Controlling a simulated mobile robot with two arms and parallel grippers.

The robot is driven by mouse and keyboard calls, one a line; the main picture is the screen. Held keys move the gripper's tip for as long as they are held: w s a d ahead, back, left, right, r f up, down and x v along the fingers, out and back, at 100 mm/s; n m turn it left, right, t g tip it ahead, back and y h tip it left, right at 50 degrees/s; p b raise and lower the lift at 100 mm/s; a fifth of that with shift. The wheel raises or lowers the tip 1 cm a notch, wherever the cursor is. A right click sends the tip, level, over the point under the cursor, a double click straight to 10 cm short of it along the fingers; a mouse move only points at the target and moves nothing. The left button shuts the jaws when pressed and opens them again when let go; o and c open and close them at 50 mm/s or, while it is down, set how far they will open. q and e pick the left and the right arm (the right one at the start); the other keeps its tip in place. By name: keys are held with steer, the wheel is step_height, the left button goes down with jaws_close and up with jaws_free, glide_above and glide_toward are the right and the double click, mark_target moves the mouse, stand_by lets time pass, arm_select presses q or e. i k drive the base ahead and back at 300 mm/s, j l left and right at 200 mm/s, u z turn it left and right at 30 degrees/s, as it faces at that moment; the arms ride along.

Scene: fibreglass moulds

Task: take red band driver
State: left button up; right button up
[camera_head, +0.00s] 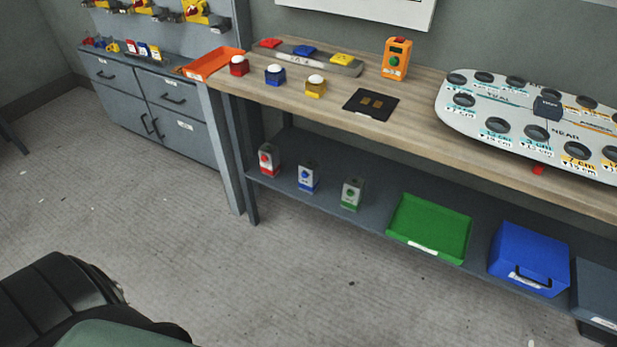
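Several yellow power tools (197,11) with dark and red parts hang on a grey wall panel at the upper left, cut off by the top edge. They look like drivers, but they are too small and cropped for me to tell which one carries a red band. Neither of my grippers is in view.
Below the panel is a grey drawer cabinet (151,98) with small coloured items on top. Open floor (150,225) lies in front.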

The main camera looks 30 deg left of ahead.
mark_target(271, 167)
steer(key=u, duration=1.25)
steer(key=i+j+z, duration=0.45)
steer(key=i, duration=0.25)
